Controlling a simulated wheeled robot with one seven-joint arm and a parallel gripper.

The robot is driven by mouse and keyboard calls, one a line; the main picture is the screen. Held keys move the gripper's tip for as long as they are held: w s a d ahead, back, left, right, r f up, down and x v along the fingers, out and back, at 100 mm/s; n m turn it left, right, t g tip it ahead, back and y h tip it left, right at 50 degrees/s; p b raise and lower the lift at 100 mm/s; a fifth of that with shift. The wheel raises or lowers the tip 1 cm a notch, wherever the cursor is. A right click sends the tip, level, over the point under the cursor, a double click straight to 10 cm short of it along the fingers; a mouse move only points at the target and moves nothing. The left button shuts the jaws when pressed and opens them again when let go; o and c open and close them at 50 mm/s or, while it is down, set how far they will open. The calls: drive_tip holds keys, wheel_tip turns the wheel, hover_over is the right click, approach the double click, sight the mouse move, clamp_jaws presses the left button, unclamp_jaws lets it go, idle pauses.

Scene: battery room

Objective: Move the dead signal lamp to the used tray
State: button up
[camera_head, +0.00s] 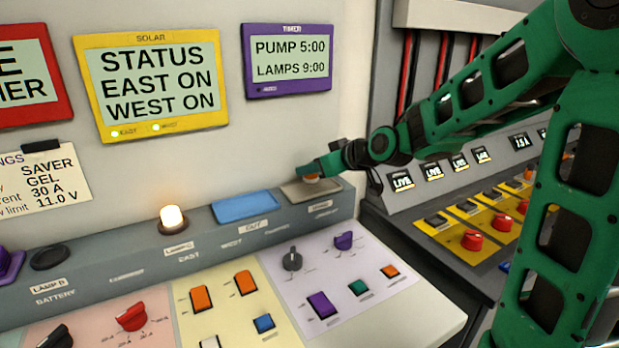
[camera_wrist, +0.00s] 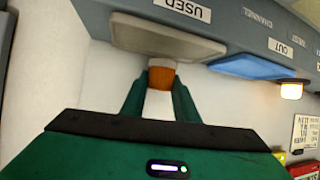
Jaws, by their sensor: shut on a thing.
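My gripper (camera_head: 312,172) is at the right end of the grey ledge, over the grey-beige used tray (camera_head: 292,193). It is shut on a small unlit orange lamp (camera_head: 311,178). In the wrist view the lamp (camera_wrist: 161,76) sits between the two green fingertips (camera_wrist: 159,88), its pale end overlapping the edge of the tray (camera_wrist: 150,38) labelled USED. I cannot tell whether the lamp touches the tray. The tray shows no other thing on it.
A lit lamp (camera_head: 172,217) stands in its socket on the ledge. The blue tray (camera_head: 245,207) labelled OUT lies beside the used tray and looks empty. A dark round socket (camera_head: 50,257) labelled LAMP B is at left. Switches and knobs cover the sloped panel (camera_head: 375,250) in front.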

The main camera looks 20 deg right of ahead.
wheel_tip(320, 180, down, 2)
drive_tip(key=shift+f, duration=0.25)
drive_tip(key=shift+w+a+f, duration=0.15)
drive_tip(key=shift+w, duration=0.1)
drive_tip(key=shift+s, duration=0.1)
drive_tip(key=o, duration=1.1)
drive_tip(key=shift+c, duration=0.2)
drive_tip(key=v, duration=1.2)
